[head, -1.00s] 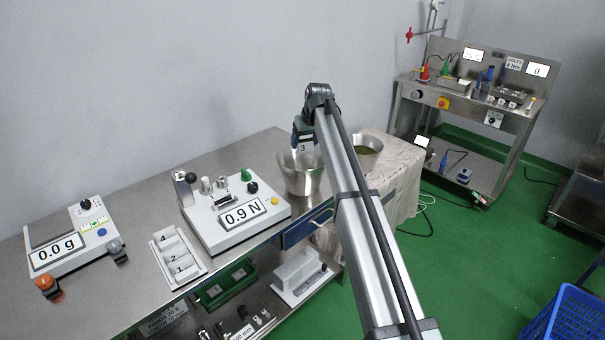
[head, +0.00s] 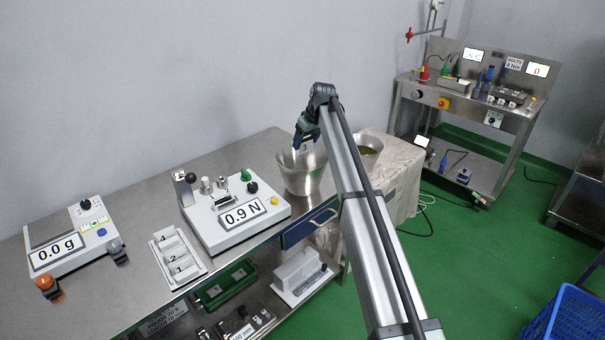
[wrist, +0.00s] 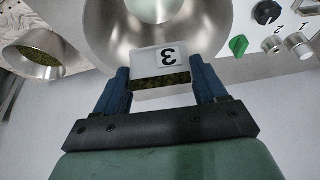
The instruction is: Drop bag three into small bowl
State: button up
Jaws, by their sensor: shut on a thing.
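Bag three (wrist: 160,64) is a white teabag marked 3, with dark green leaf showing at its lower part in the wrist view. My gripper (wrist: 163,84) is shut on it, a blue finger on each side. In the head view my gripper (head: 306,142) holds bag three (head: 305,149) at the mouth of the steel small bowl (head: 303,178). The small bowl (wrist: 215,28) lies behind the bag in the wrist view, and its inside looks empty where visible. In the head view the arm and gripper hide part of its rim.
A second steel bowl (head: 368,150) with green leaf stands right of the small bowl. The force tester (head: 215,232) reading 0.9 N is to the left, with a white rack (head: 195,279) holding other numbered bags. A scale (head: 45,275) is at far left.

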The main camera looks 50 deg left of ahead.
aim_at(307, 146)
jog(key=shift+f, duration=2)
jog(key=o, duration=1.1)
jog(key=shift+c, duration=0.2)
jog(key=v, duration=1.4)
jog(key=shift+a, duration=0.1)
